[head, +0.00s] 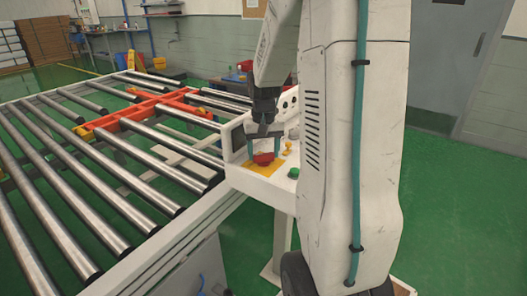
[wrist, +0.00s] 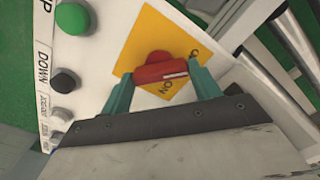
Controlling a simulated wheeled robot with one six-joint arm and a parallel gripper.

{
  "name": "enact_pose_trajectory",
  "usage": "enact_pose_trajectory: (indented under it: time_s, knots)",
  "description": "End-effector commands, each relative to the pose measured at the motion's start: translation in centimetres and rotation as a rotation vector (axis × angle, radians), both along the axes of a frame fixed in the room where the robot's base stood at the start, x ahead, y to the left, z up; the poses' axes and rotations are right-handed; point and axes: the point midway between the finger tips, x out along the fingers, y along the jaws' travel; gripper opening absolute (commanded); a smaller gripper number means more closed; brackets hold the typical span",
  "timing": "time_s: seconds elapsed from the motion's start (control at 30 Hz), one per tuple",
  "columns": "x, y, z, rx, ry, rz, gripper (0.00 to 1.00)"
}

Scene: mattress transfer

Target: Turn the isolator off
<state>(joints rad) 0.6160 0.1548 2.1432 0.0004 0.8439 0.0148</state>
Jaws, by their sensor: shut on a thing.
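The isolator is a red rotary switch (wrist: 160,70) on a yellow square plate (wrist: 140,38) on the white control panel. In the head view the red switch (head: 263,159) sits on the near part of the panel, on its yellow plate (head: 262,170). My gripper (wrist: 162,80) has its two teal fingers on either side of the red handle and is shut on it. In the head view my gripper (head: 263,148) reaches down over the switch. The fingers hide the ends of the handle and part of the lettering on the plate.
A green button (wrist: 72,17) and a black button (wrist: 65,80), by the label DOWN, sit left of the switch in the wrist view. The green button (head: 293,173) is right of it in the head view. A roller conveyor (head: 120,170) with an orange frame (head: 150,108) lies left.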

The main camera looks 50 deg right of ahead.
Motion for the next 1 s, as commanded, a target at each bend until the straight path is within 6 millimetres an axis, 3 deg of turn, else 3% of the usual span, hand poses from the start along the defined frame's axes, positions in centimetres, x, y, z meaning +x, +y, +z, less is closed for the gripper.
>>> enact_pose_trajectory:
  time_s: [0.1, 0.13, 0.2, 0.57, 1.0]
  knots:
    - [0.1, -0.1, 0.1, -0.002, -0.003, 0.002, 0.39]
    - [0.1, -0.1, 0.1, -0.002, -0.003, 0.002, 0.70]
    - [0.1, -0.1, 0.1, -0.002, -0.003, 0.002, 0.84]
    - [0.1, 0.0, 0.8, -0.002, -0.002, 0.000, 0.84]
    - [0.1, 0.0, 7.3, -0.002, -0.002, 0.001, 0.84]
